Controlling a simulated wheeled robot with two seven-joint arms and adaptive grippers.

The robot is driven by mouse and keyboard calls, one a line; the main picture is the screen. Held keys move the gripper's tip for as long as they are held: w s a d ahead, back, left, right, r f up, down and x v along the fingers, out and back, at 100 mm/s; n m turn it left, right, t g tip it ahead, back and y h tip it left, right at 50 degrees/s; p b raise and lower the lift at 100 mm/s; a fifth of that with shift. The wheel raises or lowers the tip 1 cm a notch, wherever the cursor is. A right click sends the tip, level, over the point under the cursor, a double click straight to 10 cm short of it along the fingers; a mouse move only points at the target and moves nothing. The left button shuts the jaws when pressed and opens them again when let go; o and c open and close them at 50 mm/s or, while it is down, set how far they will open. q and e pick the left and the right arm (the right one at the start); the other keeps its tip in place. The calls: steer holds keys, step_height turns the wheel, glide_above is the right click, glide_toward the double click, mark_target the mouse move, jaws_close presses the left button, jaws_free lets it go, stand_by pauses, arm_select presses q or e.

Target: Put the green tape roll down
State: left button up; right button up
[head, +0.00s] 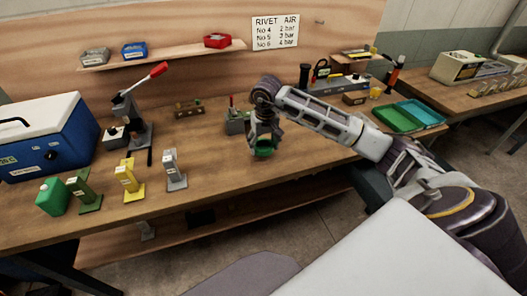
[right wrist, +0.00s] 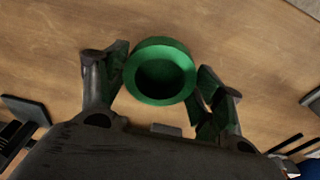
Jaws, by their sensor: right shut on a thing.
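The green tape roll (head: 264,152) is at the lower end of my right gripper (head: 263,139) in the head view, over the middle of the wooden workbench (head: 215,165). In the right wrist view the roll (right wrist: 160,49) sits between the two dark fingers of my right gripper (right wrist: 163,68), its round opening facing the camera. The fingers are shut on its sides. Bare wood shows behind it; I cannot tell whether it touches the bench top. My left gripper is not in view.
A grey block with a red-tipped part (head: 236,121) stands just left of the roll. Green, yellow and grey stands (head: 127,180) line the front left, near a blue cooler (head: 45,145). Green and teal trays (head: 397,118) lie right. Bench between the grey stand and roll is clear.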

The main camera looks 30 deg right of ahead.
mark_target(263, 152)
step_height(263, 152, down, 2)
steer(key=shift+f, duration=0.95)
steer(key=o, duration=1.1)
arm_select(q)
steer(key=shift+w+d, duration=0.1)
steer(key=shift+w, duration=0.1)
